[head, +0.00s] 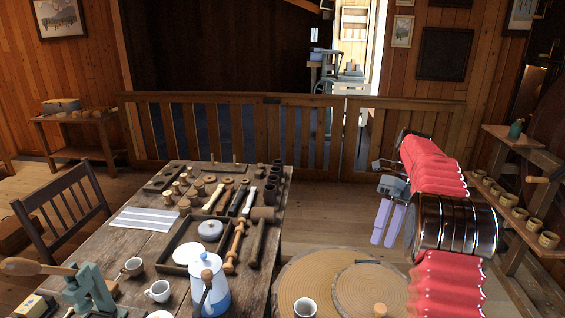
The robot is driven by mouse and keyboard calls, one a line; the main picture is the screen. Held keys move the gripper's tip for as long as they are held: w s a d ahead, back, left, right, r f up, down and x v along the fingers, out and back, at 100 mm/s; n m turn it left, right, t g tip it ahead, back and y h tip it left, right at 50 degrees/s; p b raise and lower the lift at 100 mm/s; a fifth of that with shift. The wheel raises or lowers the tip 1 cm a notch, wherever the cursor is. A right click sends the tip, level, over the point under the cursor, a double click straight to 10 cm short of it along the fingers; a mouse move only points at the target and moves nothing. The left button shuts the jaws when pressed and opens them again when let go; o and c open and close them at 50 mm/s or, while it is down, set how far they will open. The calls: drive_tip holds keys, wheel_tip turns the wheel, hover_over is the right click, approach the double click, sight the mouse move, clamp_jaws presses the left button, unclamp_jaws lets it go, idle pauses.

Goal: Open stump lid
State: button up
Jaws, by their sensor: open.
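The stump (290,283) is a wide round wooden block at the bottom of the head view, cut off by the lower edge. Its lid (365,282) is a ringed wooden disc on the right part of the top, and it looks closed. A small light wooden knob (380,310) stands on the lid near the bottom edge. My gripper (385,241) has two pale purple fingers pointing down, apart and empty. It appears above and behind the lid in the picture, not touching it.
A cup (305,308) stands on the stump left of the lid. The table (140,252) at left holds a blue-white pot (209,285), mallets, spools and a tray. A wooden railing (230,130) crosses behind. A side bench (502,215) with several cups is at right.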

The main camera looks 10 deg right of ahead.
wheel_tip(320, 180, down, 6)
drive_tip(key=n+t+h, duration=0.1)
drive_tip(key=n, duration=0.8)
drive_tip(key=s+a+r+n+t+h, duration=0.1)
drive_tip(key=s+a+r+n+t, duration=0.2)
drive_tip(key=s+a+n, duration=0.4)
drive_tip(key=s+a+r+n+t+h, duration=0.1)
drive_tip(key=s+a+r+n+t, duration=0.1)
drive_tip(key=s+a+n, duration=0.5)
drive_tip(key=s+a+r+n+t+h, duration=0.1)
drive_tip(key=s+a+r+n+t, duration=0.2)
drive_tip(key=s+a+n, duration=0.4)
drive_tip(key=shift+s+a+r+n+t+h, duration=0.3)
drive_tip(key=shift+s+n+t, duration=0.45)
drive_tip(key=shift+s, duration=1.1)
